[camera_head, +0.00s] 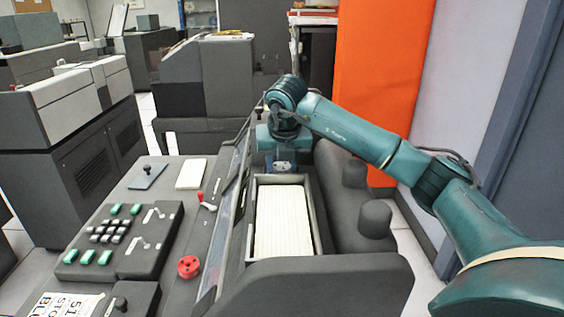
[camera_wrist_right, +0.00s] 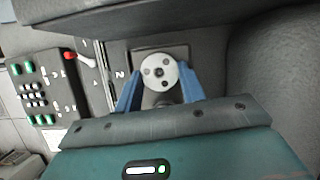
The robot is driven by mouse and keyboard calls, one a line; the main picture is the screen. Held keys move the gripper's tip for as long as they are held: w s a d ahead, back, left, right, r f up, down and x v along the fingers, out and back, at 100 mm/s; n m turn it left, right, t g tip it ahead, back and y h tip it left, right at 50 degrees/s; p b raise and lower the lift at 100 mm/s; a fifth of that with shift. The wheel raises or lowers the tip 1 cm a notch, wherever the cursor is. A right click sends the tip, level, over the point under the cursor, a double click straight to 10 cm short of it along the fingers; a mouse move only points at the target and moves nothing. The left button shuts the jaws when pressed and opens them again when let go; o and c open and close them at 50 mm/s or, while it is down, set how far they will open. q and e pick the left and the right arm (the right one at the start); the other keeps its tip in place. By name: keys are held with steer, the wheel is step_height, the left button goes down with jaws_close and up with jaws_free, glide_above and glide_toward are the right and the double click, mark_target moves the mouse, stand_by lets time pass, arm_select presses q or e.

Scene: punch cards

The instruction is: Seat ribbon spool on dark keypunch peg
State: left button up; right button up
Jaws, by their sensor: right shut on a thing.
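My right gripper (camera_head: 283,167) reaches down just behind the card tray of the dark keypunch (camera_head: 335,280). In the right wrist view its blue fingers (camera_wrist_right: 160,88) are closed on a pale grey round spool (camera_wrist_right: 160,72) with small holes in its face. The spool is in front of a dark framed panel. No slim peg can be told apart under or behind the spool. My left gripper is not in view.
White cards (camera_head: 284,222) fill the tray. Two dark rounded posts (camera_head: 354,172) stand to its right. A keypad (camera_head: 105,232), a red-tipped lever (camera_head: 207,204) and a white card stack (camera_head: 191,173) are on the left. An orange panel (camera_head: 383,80) stands behind my right arm.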

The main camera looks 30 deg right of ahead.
steer(key=shift+f, duration=0.15)
stand_by(0.4)
steer(key=o, duration=1)
steer(key=shift+c, duration=0.5)
steer(key=shift+o, duration=0.4)
